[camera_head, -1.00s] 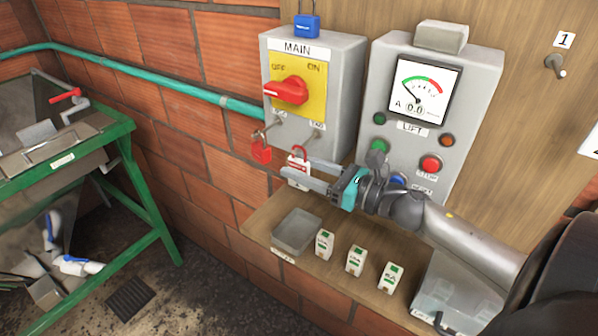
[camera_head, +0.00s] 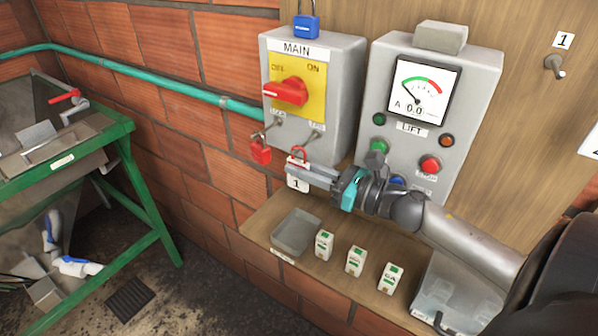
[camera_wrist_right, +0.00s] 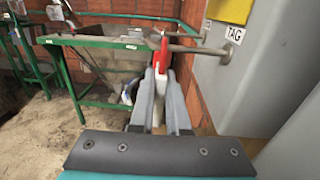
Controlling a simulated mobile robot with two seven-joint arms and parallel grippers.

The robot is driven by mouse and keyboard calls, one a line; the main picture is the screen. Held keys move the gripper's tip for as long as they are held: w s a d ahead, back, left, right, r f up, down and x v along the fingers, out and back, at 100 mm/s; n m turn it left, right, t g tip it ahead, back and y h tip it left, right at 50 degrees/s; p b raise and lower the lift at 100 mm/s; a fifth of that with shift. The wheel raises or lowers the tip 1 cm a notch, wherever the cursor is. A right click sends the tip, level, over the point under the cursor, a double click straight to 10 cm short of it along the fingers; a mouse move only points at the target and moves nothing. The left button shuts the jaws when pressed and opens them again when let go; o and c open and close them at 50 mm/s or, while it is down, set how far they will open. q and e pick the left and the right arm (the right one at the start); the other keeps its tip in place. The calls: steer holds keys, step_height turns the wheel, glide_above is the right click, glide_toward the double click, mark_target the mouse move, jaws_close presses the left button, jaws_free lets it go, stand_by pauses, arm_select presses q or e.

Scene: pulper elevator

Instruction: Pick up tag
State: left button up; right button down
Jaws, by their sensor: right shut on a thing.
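The tag (camera_head: 297,185) is a white plate marked 1 with a red top, below the TAG hook (camera_head: 315,133) on the grey MAIN box. In the right wrist view the red and white tag (camera_wrist_right: 162,58) stands edge-on between the fingertips. My right gripper (camera_head: 289,172) is shut on the tag, its fingers reaching in from the right. The fingers cover part of the tag in the head view. In the wrist view the red top is close to the hook rod; I cannot tell whether it still hangs there. My left gripper is not in view.
A red padlock (camera_head: 261,151) hangs left of the tag. The LIFT box (camera_head: 462,120) with its buttons stands close to my right gripper. Below are a wooden shelf (camera_head: 262,222), a grey tray (camera_head: 277,246) and several small white-green blocks. A green-framed machine (camera_head: 120,135) stands left.

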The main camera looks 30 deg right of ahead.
steer(key=shift+r, duration=0.1)
steer(key=shift+r, duration=0.45)
steer(key=shift+s+a+r, duration=0.1)
steer(key=shift+r, duration=0.15)
steer(key=s+a, duration=0.3)
steer(key=a, duration=0.5)
steer(key=s+a, duration=0.3)
steer(key=a, duration=0.5)
steer(key=shift+s+a+p, duration=0.25)
steer(key=shift+s+p, duration=0.15)
